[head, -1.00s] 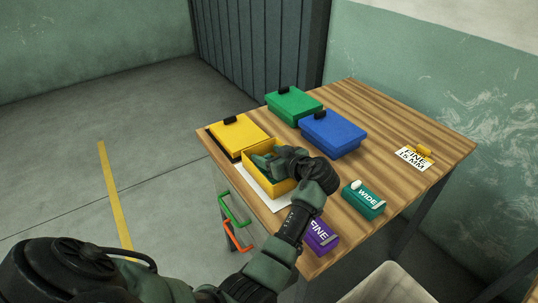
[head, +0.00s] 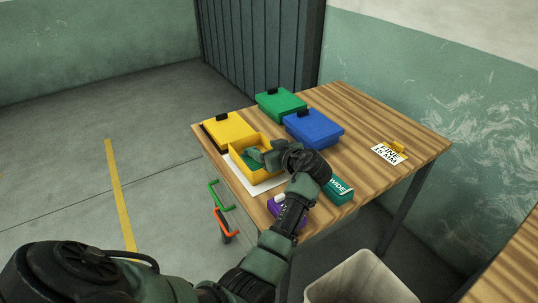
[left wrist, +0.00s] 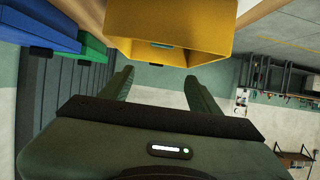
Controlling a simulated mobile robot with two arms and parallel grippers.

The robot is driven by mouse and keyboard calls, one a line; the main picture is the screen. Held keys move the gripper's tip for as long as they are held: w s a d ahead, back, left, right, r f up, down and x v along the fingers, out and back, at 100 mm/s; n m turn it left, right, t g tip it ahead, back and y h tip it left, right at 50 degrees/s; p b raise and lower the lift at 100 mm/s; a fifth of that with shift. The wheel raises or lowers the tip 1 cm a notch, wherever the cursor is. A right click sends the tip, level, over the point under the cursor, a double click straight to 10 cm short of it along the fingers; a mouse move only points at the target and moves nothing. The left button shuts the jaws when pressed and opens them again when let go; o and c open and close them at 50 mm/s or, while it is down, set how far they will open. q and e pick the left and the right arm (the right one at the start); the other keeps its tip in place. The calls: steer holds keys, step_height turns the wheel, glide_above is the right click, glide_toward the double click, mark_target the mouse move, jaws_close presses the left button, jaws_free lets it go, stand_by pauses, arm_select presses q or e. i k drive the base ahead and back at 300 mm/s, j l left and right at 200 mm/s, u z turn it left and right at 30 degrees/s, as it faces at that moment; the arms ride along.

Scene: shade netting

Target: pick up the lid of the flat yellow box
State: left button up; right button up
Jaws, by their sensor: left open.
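The yellow lid (head: 232,131) with a black handle lies flat at the table's left corner in the head view, with a dark edge under it. The open yellow box (head: 240,168) stands just right of it on a white sheet; it also fills the top of the left wrist view (left wrist: 170,46). My left gripper (head: 263,154) is open and empty, at the box's right side in the head view, apart from the lid. Its two spread fingers show in the left wrist view (left wrist: 160,88), where the lid cannot be made out. My right gripper is not in view.
A green box (head: 280,103) and a blue box (head: 314,127) stand behind. A teal WIDE box (head: 337,191) and a purple box (head: 276,209) are near my arm. A FINE card (head: 388,155) lies at right. A pale bin (head: 362,278) stands below.

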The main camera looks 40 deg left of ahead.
mark_target(225, 128)
steer(key=l+u, duration=0.2)
steer(key=u, duration=1.25)
